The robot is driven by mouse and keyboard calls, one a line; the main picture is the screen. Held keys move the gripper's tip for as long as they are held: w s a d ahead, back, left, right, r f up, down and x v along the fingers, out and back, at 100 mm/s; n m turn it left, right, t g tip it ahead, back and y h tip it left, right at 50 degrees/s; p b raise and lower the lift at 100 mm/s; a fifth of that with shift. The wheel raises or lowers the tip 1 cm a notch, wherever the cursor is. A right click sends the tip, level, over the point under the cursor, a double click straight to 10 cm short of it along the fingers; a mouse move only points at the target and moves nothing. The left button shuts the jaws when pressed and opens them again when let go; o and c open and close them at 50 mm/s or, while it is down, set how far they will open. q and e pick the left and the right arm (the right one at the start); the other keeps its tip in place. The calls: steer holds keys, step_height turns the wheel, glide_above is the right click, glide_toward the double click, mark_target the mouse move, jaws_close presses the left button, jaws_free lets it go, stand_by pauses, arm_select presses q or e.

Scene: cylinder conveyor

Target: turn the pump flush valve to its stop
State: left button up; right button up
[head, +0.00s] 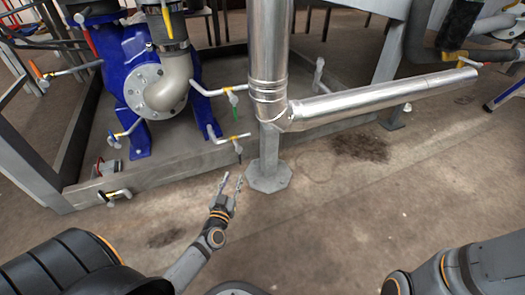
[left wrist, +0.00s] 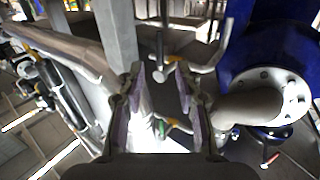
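The blue pump (head: 125,45) stands at upper left in the head view, and at right in the left wrist view (left wrist: 245,55). Several small valves sit on pipe stubs around it. One valve (head: 233,96) has a yellow mark and a green tip; another below it (head: 237,139) has a yellow mark and a dark tip. I cannot tell which is the flush valve. My left gripper (head: 231,184) is open and empty, below these valves and apart from them in the head view. In the left wrist view a green-tipped valve (left wrist: 162,129) shows between the fingers. My right gripper is out of view.
A shiny pipe (head: 268,45) drops beside the valves, and a branch (head: 385,97) runs right. A grey post with a foot plate (head: 269,177) stands close to the left gripper. A low plinth (head: 160,165) carries the pump. The floor in front is clear.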

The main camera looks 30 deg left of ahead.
mark_target(240, 161)
arm_select(q)
steer(key=b+x, duration=0.3)
steer(key=x, duration=0.6)
steer(key=shift+w+b, duration=0.25)
steer(key=shift+b, duration=0.15)
steer(key=shift+w+a+r, duration=0.1)
steer(key=shift+w+a, duration=0.05)
steer(key=shift+w, duration=0.35)
steer(key=shift+c, duration=0.2)
jaws_close()
